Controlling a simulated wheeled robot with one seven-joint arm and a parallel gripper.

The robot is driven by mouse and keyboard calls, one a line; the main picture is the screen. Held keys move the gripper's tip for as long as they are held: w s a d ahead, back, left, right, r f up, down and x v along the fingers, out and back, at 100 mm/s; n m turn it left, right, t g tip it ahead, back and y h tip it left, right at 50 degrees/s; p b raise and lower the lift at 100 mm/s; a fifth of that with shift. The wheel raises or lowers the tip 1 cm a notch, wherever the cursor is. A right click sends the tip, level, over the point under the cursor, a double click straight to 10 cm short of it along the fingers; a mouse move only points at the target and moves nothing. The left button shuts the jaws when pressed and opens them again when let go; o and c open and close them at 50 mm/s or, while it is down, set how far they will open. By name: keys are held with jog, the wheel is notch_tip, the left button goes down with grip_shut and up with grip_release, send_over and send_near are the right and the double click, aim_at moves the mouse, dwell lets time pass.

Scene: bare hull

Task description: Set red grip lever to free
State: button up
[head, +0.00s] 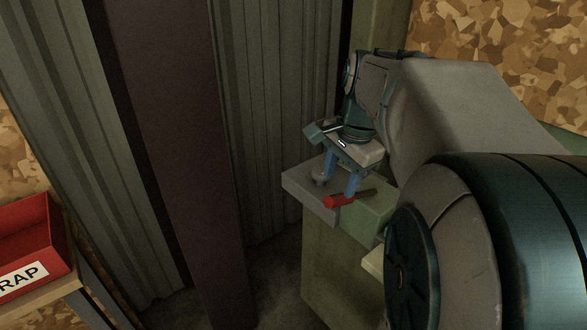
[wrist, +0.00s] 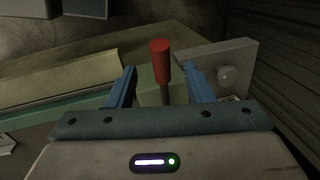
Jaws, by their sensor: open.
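The lever has a red grip (head: 340,201) on a dark metal shaft, at the side of a green block (head: 366,219) in the head view. In the wrist view the red grip (wrist: 160,58) points up the picture, with its shaft running down between my fingers. My gripper (wrist: 160,80) is open, with one blue finger on each side of the lever and a gap on both sides. In the head view my gripper (head: 345,180) is just above the lever, fingers pointing down. The lower end of the shaft is hidden behind my gripper's body in the wrist view.
A grey plate (head: 297,185) with a round knob (head: 320,179) sits beside the lever, close to one finger. A red bin (head: 35,245) with a partly visible label stands at the lower left. A dark post (head: 165,150) and corrugated wall panels (head: 285,100) rise behind.

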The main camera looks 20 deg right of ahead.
aim_at(334, 197)
jog(key=f, duration=0.2)
jog(key=w+f, duration=0.1)
jog(key=f, duration=0.4)
jog(key=shift+w+a+f, duration=0.2)
jog(key=shift+f, duration=0.2)
jog(key=shift+r, duration=0.1)
grip_shut()
